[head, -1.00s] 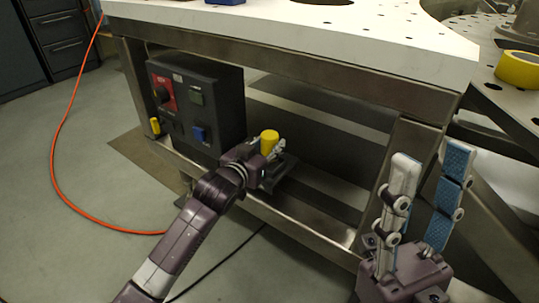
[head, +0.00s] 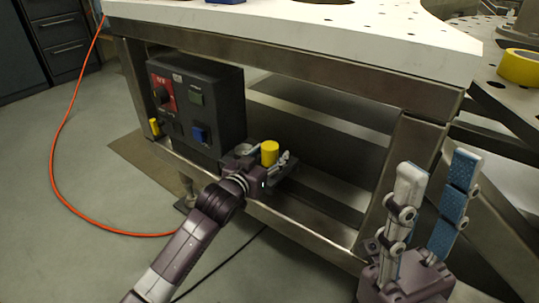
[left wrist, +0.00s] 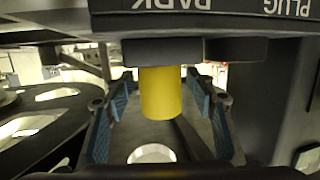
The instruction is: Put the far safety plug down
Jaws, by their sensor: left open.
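The far safety plug, a yellow cylinder (head: 270,153), stands upright at the lower beam, right of the dark control box. In the left wrist view, which looks inverted, the plug (left wrist: 160,93) meets a dark block beside a "PARK" label. My left gripper (head: 265,156) is open around the plug. Its blue-padded fingers show on both sides of it, with gaps between them and the yellow surface. The plug's base is partly hidden in the head view. My right gripper (head: 432,185) is open and empty, fingers pointing up, at the lower right.
The dark control box (head: 225,105) has a red panel and a blue button. Another small yellow piece (head: 155,127) is at its left side. The white tabletop (head: 300,25) overhangs above. An orange hose (head: 60,150) lies on the floor. A yellow roll (head: 520,68) is at right.

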